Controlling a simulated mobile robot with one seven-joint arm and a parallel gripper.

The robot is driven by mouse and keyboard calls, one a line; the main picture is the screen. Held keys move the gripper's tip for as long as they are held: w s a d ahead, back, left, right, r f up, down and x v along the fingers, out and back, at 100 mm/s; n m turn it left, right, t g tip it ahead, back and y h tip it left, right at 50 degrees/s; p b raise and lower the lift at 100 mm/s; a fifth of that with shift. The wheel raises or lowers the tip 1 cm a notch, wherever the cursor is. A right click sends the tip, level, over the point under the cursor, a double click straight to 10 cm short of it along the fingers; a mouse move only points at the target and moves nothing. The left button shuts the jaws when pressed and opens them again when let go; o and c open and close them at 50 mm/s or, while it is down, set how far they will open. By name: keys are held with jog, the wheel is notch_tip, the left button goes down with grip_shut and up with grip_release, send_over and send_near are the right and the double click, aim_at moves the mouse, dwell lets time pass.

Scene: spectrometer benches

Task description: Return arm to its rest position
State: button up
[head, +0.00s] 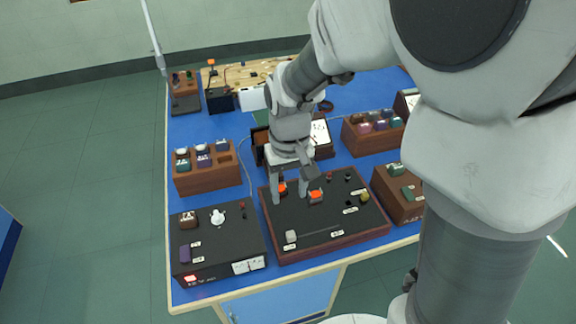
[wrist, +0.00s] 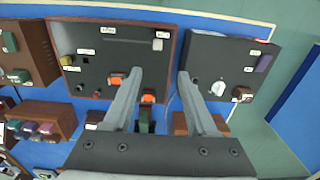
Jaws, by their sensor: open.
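My gripper (head: 289,200) points down over the left part of a black-topped panel in a wooden frame (head: 335,228). Its two fingers are apart, and nothing shows between the tips in the wrist view (wrist: 159,75). Two orange-topped parts, one (head: 316,195) beside the right finger and one (head: 282,187) between the fingers, sit on the panel. In the wrist view the orange parts show at the left finger (wrist: 116,79) and near its base (wrist: 148,98). I cannot tell whether the fingers touch the panel. My arm reaches forward from the right over the bench.
A black box with a white knob (head: 217,217) stands left of the panel. Wooden racks with coloured blocks stand behind, left (head: 208,180) and right (head: 373,140). Another wooden box (head: 398,199) is close on the right. Bare blue bench (head: 205,123) shows at the back left.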

jog(key=shift+r, duration=0.5)
jog(key=s+d+r+m+t, duration=0.2)
jog(key=s+d+r+t, duration=0.3)
jog(key=s+d+r, duration=0.7)
jog(key=shift+r+m+t, duration=0.3)
jog(key=shift+r+m, duration=0.1)
jog(key=shift+r, duration=0.5)
